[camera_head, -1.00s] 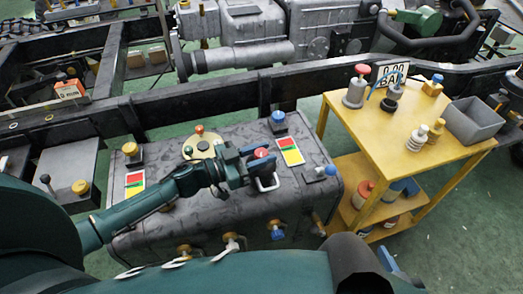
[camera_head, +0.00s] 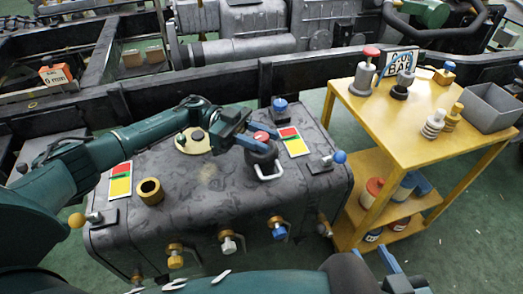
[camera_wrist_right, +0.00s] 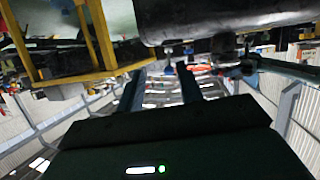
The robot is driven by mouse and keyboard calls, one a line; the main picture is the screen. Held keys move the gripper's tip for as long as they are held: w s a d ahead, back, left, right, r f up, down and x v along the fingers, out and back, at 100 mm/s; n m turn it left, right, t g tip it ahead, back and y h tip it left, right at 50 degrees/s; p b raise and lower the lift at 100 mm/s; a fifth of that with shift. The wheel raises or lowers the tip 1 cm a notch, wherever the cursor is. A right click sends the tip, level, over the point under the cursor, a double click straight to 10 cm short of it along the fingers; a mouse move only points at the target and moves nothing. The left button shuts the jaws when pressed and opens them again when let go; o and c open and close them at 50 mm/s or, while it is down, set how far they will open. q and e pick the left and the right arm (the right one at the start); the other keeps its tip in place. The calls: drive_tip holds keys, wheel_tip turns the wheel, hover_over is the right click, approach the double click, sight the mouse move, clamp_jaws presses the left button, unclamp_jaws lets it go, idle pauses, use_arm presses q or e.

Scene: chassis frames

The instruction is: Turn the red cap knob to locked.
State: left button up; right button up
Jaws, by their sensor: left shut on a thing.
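The red cap knob (camera_head: 261,136) stands on top of the dark grey tank, near its right end. A pale metal loop (camera_head: 271,172) sits just in front of it. My left gripper (camera_head: 257,140) is shut on the knob, with its blue fingers at the cap; the exact contact is partly hidden. A red and yellow label plate (camera_head: 293,144) with a thin green line lies right of the knob. My right gripper (camera_head: 388,268) is low at the right, away from the tank. The right wrist view shows its two fingers (camera_wrist_right: 164,88) apart and empty.
A yellow cart (camera_head: 400,145) with bottles and a grey bin (camera_head: 490,107) stands to the right. A blue knob (camera_head: 280,105) and a blue-ball lever (camera_head: 338,157) are close to the gripper. Several valves line the tank's front. A black frame rail runs behind.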

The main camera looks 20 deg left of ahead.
use_arm(q)
drive_tip(key=shift+w+f+m+g+b, duration=0.1)
drive_tip(key=shift+f+m+g+b, duration=0.25)
drive_tip(key=shift+m+g+b, duration=0.2)
drive_tip(key=shift+m+g+y+b, duration=0.5)
drive_tip(key=shift+m+g+b, duration=0.05)
drive_tip(key=shift+g+b, duration=0.45)
drive_tip(key=shift+r+m+g+y+b, duration=0.15)
drive_tip(key=shift+m+g+y+b, duration=0.3)
drive_tip(key=shift+g+b, duration=0.2)
drive_tip(key=shift+r+m+g+b, duration=0.15)
drive_tip(key=shift+m+g+b, duration=0.2)
drive_tip(key=shift+g+b, duration=0.05)
use_arm(e)
drive_tip(key=shift+w+a+f+n+t+y, duration=0.1)
drive_tip(key=shift+w+a+n+t+y, duration=0.15)
drive_tip(key=shift+n+t+y, duration=0.3)
drive_tip(key=shift+w+a+n+t+y, duration=0.1)
drive_tip(key=shift+a+n+t+y, duration=0.2)
drive_tip(key=shift+t, duration=0.5)
drive_tip(key=shift+w+a+f+n+t+y, duration=0.1)
drive_tip(key=shift+w+a+n+t+y, duration=0.1)
drive_tip(key=shift+a+n+t+y, duration=0.35)
drive_tip(key=shift+d+r, duration=0.1)
drive_tip(key=shift+d, duration=0.1)
use_arm(q)
drive_tip(key=o, duration=1)
